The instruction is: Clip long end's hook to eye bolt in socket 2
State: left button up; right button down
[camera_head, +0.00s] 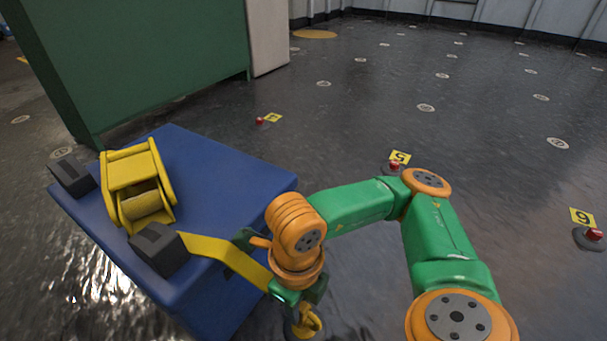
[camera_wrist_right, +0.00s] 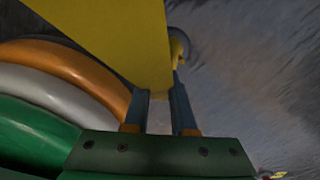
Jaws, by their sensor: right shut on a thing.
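A yellow strap (camera_head: 225,254) runs from a yellow ratchet (camera_head: 140,187) on a blue block, over the block's edge to my right gripper (camera_head: 300,297). My right gripper is shut on the strap's end, and a yellow-orange hook (camera_head: 309,322) hangs just below it, close over the floor. In the wrist view the strap (camera_wrist_right: 115,35) widens above the fingers (camera_wrist_right: 160,112), and part of the hook (camera_wrist_right: 179,46) shows beyond them. A dark round shape lies under the hook, mostly hidden. I cannot make out the eye bolt or a tag for socket 2. My left gripper is not in view.
The blue block (camera_head: 215,170) carries dark end blocks (camera_head: 160,248). Red-topped floor fittings with yellow tags stand at the tag 5 (camera_head: 400,157), the tag 6 (camera_head: 582,217) and another tag (camera_head: 273,117). A green cabinet (camera_head: 150,60) stands behind.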

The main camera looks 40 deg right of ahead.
jog(key=shift+r+p, duration=1)
jog(key=shift+r, duration=0.35)
jog(key=c, duration=1.3)
grip_release()
jog(key=shift+f, duration=0.2)
jog(key=shift+f+b, duration=0.6)
jog(key=shift+b, duration=0.25)
jog(key=shift+r, duration=0.1)
